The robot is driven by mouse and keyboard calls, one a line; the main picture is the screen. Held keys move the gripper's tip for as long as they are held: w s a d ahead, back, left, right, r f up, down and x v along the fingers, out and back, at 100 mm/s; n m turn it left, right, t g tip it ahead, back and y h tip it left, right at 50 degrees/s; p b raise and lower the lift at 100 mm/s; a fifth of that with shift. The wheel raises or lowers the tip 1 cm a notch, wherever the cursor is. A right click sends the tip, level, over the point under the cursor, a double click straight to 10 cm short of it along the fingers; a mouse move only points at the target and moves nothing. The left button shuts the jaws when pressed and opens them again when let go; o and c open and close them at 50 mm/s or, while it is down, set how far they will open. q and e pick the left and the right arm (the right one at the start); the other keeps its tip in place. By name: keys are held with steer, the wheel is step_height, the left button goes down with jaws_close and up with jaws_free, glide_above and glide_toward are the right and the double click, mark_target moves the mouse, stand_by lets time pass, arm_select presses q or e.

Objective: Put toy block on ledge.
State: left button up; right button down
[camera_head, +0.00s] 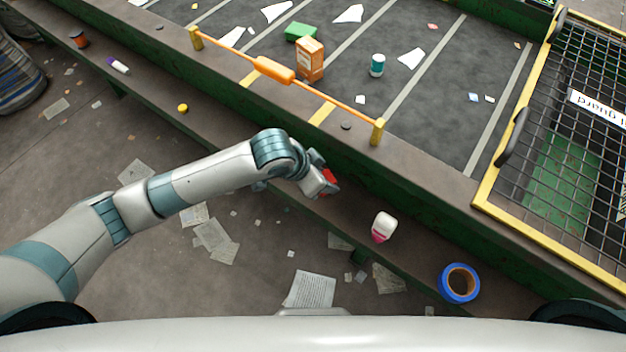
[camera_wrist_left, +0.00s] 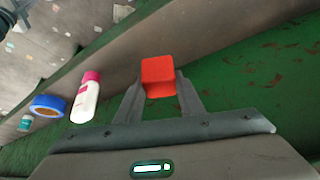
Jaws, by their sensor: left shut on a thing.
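A red toy block (camera_head: 329,176) is held in my left gripper (camera_head: 327,183), over or beside the brown ledge (camera_head: 150,88) that runs along the belt's near side. In the left wrist view the red block (camera_wrist_left: 158,75) sits between the two fingertips of the left gripper (camera_wrist_left: 160,92), with the green side wall (camera_wrist_left: 250,75) behind it. The gripper hides part of the block in the head view. I cannot tell whether the block touches the ledge. My right gripper is not in view.
On the ledge stand a white and pink bottle (camera_head: 383,227), blue tape roll (camera_head: 459,282), yellow piece (camera_head: 183,107) and white tube (camera_head: 118,66). An orange bar (camera_head: 273,69) fences the belt. A yellow-framed mesh guard (camera_head: 548,110) is right. Ledge between tube and yellow piece is clear.

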arm_select(q)
steer(key=shift+w+a+f, duration=0.35)
steer(key=shift+w+a, duration=0.05)
steer(key=shift+a, duration=0.15)
steer(key=shift+w+a+f, duration=0.35)
steer(key=shift+w+a, duration=0.05)
steer(key=shift+a, duration=0.1)
steer(key=shift+w+a+f, duration=0.2)
steer(key=shift+f, duration=0.1)
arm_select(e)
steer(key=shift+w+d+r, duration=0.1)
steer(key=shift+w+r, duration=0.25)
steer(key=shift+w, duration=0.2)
arm_select(q)
steer(key=shift+f+p, duration=0.35)
step_height(320, 180, down, 3)
steer(key=shift+a+f+p, duration=0.1)
steer(key=shift+f+p, duration=0.05)
steer(key=shift+p, duration=0.2)
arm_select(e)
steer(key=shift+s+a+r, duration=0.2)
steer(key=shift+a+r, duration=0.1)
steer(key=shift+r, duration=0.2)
arm_select(q)
steer(key=shift+f, duration=0.1)
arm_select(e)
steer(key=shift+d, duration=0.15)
